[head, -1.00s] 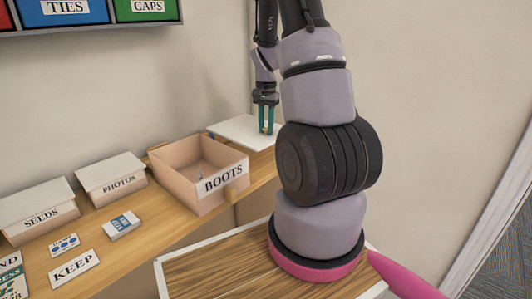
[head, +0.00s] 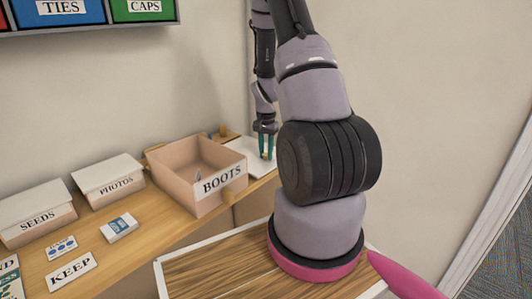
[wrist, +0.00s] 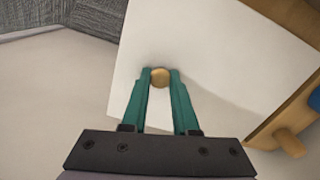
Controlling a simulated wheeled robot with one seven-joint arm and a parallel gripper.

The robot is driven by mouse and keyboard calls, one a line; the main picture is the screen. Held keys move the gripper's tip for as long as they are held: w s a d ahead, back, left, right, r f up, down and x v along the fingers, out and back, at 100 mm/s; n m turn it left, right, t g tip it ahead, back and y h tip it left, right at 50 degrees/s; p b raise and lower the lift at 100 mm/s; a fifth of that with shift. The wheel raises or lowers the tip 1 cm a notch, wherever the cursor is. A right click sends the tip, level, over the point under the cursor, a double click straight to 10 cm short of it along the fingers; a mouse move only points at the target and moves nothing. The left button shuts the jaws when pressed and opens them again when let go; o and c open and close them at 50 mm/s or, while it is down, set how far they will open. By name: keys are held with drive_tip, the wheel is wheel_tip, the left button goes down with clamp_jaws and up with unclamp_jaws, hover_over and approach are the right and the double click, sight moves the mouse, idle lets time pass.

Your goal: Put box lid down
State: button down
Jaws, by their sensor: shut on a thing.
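The box lid (head: 256,168) is a flat white panel with a small round golden knob (wrist: 160,77). It is just right of the open BOOTS box (head: 184,190), at the far right end of the wooden shelf. My gripper (head: 266,152) has green fingers and is shut on the lid's knob. The fingers sit on either side of the knob in the wrist view, with the white lid (wrist: 215,50) spread beneath them. I cannot tell whether the lid touches the shelf. The BOOTS box is open and a small item shows inside.
Closed SEEDS (head: 38,222) and PHOTOS (head: 108,182) boxes stand left on the shelf. A KEEP card (head: 71,271) and a small white box (head: 119,228) lie in front. A wooden piece with a peg (head: 222,131) shows behind the lid. Coloured bins hang upper left.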

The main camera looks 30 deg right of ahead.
drive_tip(key=shift+f, duration=0.15)
drive_tip(key=c, duration=0.7)
unclamp_jaws()
wheel_tip(320, 180, up, 12)
drive_tip(key=s+a+r+n+t, duration=0.1)
drive_tip(key=s+a+r+t, duration=0.15)
drive_tip(key=a+r, duration=0.4)
drive_tip(key=s+a+r+n+t, duration=0.1)
drive_tip(key=s+a+r+n, duration=0.15)
drive_tip(key=r, duration=0.75)
drive_tip(key=s+a+r+n+t, duration=0.1)
drive_tip(key=s+a+r, duration=0.2)
drive_tip(key=s, duration=0.2)
drive_tip(key=s+a+r+n+t+y, duration=0.1)
drive_tip(key=s+a+r, duration=0.2)
drive_tip(key=s, duration=0.2)
drive_tip(key=s+a+r+n+t+y, duration=0.1)
drive_tip(key=s+a+r, duration=0.2)
drive_tip(key=s, duration=0.2)
drive_tip(key=shift+a+r+t, duration=0.15)
drive_tip(key=shift+t, duration=0.2)
drive_tip(key=shift+w, duration=0.1)
